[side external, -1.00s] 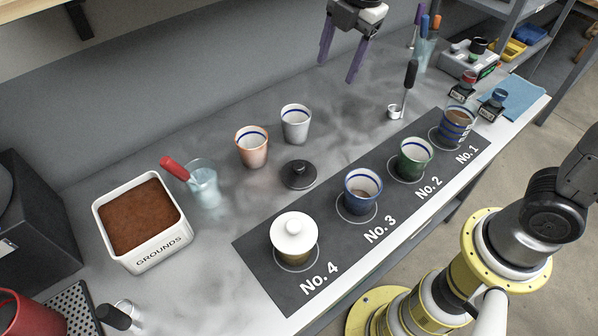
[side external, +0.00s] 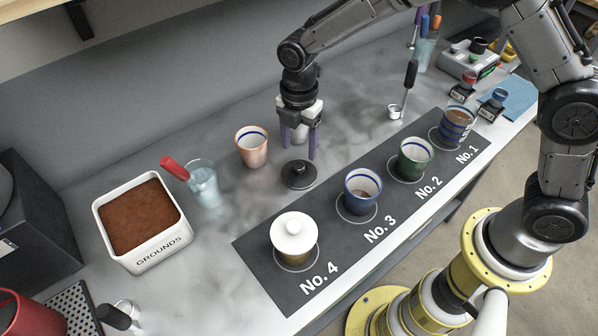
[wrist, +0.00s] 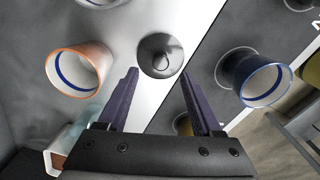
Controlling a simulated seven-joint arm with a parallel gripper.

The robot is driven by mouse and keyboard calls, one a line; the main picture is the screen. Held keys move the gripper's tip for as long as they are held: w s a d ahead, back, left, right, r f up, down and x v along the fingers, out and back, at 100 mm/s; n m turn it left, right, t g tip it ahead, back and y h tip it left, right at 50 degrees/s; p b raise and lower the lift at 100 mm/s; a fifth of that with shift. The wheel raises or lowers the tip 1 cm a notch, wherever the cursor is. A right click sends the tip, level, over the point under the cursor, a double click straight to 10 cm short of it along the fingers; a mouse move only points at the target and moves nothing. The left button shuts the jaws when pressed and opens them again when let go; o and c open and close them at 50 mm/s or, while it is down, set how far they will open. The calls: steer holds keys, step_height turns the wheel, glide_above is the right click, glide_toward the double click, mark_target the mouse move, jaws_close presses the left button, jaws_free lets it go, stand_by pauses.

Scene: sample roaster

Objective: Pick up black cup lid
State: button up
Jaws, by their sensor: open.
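The black cup lid (side external: 298,174) lies flat on the grey counter, just left of the dark numbered mat, with its knob up. In the wrist view the lid (wrist: 160,56) sits ahead of the fingertips, roughly centred between them. My gripper (side external: 300,152) points down over the counter, close above and behind the lid in the side view. Its two purple fingers are apart and empty, as the wrist view (wrist: 158,72) also shows. The lid is not between the fingers.
An orange cup (side external: 252,147) stands left of my gripper, and a white cup (side external: 300,133) is mostly hidden behind it. The mat (side external: 262,262) holds a blue cup (side external: 362,192), a green cup (side external: 413,160) and a white-lidded cup (side external: 293,236). A glass with a red-handled tool (side external: 203,185) stands left.

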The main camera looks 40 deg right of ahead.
mark_target(299, 166)
step_height(299, 166, down, 6)
steer(key=shift+s+a+r, duration=0.1)
steer(key=shift+s+r, duration=0.05)
steer(key=shift+r, duration=0.05)
jaws_close()
stand_by(0.4)
